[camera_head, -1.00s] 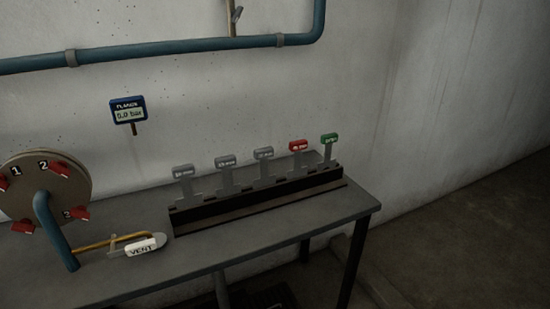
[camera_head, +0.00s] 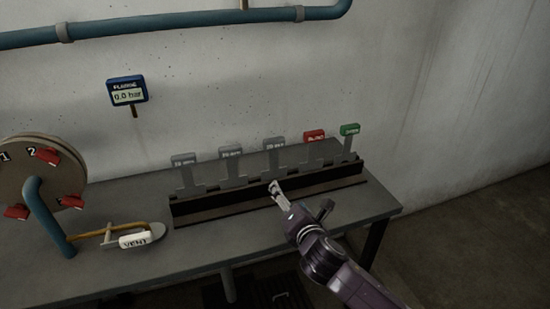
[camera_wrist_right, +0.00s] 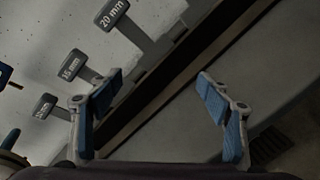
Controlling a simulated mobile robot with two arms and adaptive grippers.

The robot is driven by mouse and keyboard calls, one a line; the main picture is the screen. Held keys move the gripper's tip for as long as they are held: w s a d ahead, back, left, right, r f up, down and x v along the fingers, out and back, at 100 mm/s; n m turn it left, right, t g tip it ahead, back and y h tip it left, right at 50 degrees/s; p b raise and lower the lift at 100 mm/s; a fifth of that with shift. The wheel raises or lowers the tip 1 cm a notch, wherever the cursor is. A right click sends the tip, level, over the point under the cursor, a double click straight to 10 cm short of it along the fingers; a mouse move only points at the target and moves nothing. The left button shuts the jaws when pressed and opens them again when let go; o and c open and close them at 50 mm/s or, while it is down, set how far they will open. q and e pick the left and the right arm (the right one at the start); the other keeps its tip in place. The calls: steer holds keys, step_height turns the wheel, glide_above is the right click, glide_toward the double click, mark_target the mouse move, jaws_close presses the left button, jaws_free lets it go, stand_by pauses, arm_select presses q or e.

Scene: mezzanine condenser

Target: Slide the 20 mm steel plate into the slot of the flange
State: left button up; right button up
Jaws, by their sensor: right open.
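The 20 mm plate (camera_head: 274,143) is the third grey-tagged plate from the left, standing upright in the black rack (camera_head: 212,204). In the right wrist view its tag (camera_wrist_right: 112,14) reads "20 mm" at the top. My right gripper (camera_head: 274,187) is in front of the rack, near the 20 mm plate and apart from its tag. In the right wrist view the gripper (camera_wrist_right: 159,80) is open with nothing between its blue pads. The flange (camera_head: 22,180) is the round disc at the left, with red clamps and a blue pipe. Its slot cannot be made out. My left gripper is not in view.
Two other grey-tagged plates (camera_head: 231,152) stand left of the 20 mm one. A red-tagged plate (camera_head: 314,136) and a green-tagged plate (camera_head: 350,130) stand right. A VENT lever (camera_head: 135,241) lies between flange and rack. The gauge (camera_head: 127,91) reads 0.0 bar.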

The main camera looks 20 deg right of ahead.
mark_target(275, 142)
steer(key=w+r+n+t, duration=0.1)
steer(key=w+r+n, duration=0.2)
steer(key=w+r+n+t+y, duration=0.1)
steer(key=w+r+n, duration=0.2)
steer(key=n, duration=0.1)
steer(key=w+r+n+t, duration=0.1)
steer(key=w+r+n, duration=0.2)
steer(key=shift+d+r+n+y, duration=0.15)
steer(key=shift+d+n+y, duration=0.15)
steer(key=shift+d, duration=0.05)
steer(key=shift+w+p, duration=0.35)
steer(key=shift+w, duration=3.2)
jaws_close()
